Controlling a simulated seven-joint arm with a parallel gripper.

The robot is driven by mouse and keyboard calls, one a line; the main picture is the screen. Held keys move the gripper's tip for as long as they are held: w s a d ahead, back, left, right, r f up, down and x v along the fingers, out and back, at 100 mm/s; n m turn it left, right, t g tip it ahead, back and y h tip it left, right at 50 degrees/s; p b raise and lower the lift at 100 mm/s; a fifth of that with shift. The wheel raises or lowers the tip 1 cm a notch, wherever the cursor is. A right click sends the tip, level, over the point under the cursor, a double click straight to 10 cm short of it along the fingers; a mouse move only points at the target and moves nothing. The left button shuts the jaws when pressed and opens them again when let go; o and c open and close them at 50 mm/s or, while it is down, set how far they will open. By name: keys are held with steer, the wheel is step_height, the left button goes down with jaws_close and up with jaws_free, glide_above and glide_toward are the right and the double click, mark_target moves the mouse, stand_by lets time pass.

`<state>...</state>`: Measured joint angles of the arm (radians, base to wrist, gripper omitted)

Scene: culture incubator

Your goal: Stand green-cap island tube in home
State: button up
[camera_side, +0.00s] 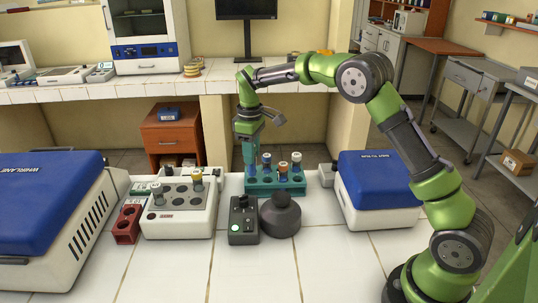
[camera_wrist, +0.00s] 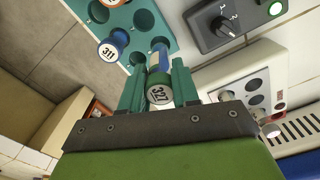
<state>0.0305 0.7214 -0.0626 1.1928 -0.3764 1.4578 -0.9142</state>
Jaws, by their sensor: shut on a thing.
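My gripper (camera_wrist: 158,85) is shut on the green-cap tube (camera_wrist: 159,92), whose cap end reads 322. The tube's blue-banded body points toward the teal rack (camera_wrist: 160,42) between my fingers. In the side view my gripper (camera_side: 250,165) points down at the left end of the teal rack (camera_side: 262,187). The held tube is hidden there by my fingers. I cannot tell whether its lower end is in a hole or just above it. A blue-cap tube (camera_wrist: 112,45) reading 311 stands in the rack beside it.
An orange-cap tube (camera_side: 283,166) and another tube (camera_side: 297,158) stand in the rack. A white block (camera_side: 180,222) with holes and tubes is to the left. A dark control box (camera_side: 243,232) and a round grey device (camera_side: 280,220) stand in front. Blue-lidded machines flank the bench.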

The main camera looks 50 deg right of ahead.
mark_target(252, 168)
steer(key=shift+f, duration=0.15)
steer(key=shift+f, duration=0.2)
stand_by(0.3)
steer(key=shift+f, duration=0.9)
steer(key=shift+f, duration=0.1)
steer(key=shift+f, duration=1.55)
